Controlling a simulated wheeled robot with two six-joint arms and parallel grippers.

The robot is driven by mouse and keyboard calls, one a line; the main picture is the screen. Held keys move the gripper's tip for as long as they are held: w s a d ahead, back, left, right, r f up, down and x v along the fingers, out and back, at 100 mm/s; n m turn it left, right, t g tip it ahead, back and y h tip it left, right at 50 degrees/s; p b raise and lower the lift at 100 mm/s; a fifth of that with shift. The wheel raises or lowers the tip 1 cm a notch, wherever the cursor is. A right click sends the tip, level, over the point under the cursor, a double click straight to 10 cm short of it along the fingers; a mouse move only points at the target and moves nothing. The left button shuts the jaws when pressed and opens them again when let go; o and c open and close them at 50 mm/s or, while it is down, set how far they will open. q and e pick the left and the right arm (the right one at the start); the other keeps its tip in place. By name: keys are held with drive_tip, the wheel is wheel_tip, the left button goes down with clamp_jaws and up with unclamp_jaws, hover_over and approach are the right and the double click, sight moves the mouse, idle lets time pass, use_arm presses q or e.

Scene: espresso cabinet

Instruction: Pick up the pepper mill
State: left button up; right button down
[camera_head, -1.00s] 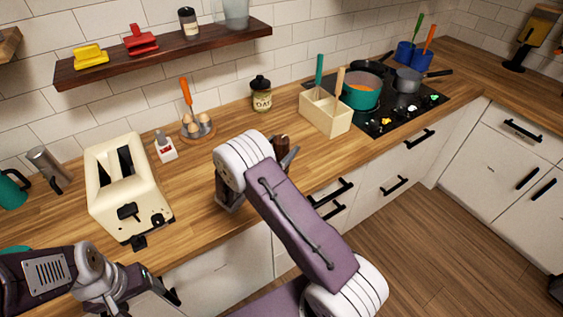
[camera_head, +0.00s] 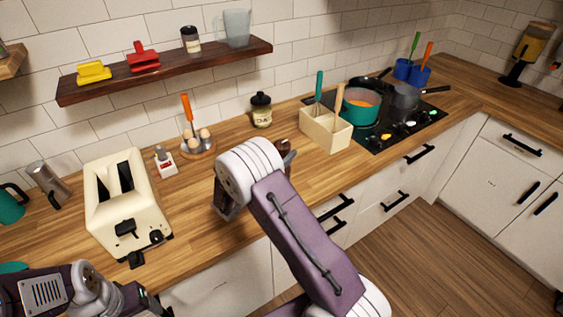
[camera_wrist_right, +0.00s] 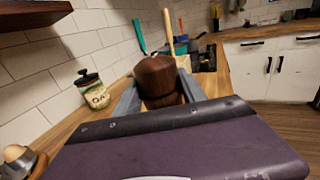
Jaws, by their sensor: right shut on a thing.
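The pepper mill (camera_head: 283,146) is dark brown wood with a rounded top. In the head view it shows only in part behind my right wrist, above the counter's front area. In the right wrist view the mill (camera_wrist_right: 157,80) stands roughly upright between the two grey fingers of my right gripper (camera_wrist_right: 158,98). That gripper (camera_head: 287,157) is shut on it. The mill's lower part is hidden, so its gap to the counter cannot be seen. My left gripper (camera_head: 152,304) is at the bottom left, below the toaster, partly cut off, with its fingers unclear.
A cream toaster (camera_head: 125,205) stands left on the wooden counter. An oat jar (camera_head: 261,110) and an egg holder (camera_head: 199,147) stand behind my right arm. A wooden utensil box (camera_head: 326,130) is to the right, before the hob (camera_head: 405,128). A shelf (camera_head: 165,72) hangs above.

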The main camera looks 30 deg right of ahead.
drive_tip(key=s+d+r, duration=0.5)
drive_tip(key=s+r, duration=0.1)
drive_tip(key=s, duration=0.4)
drive_tip(key=shift+s+d+r+b, duration=0.15)
drive_tip(key=shift+d+r+b, duration=0.05)
drive_tip(key=shift+r+b, duration=0.15)
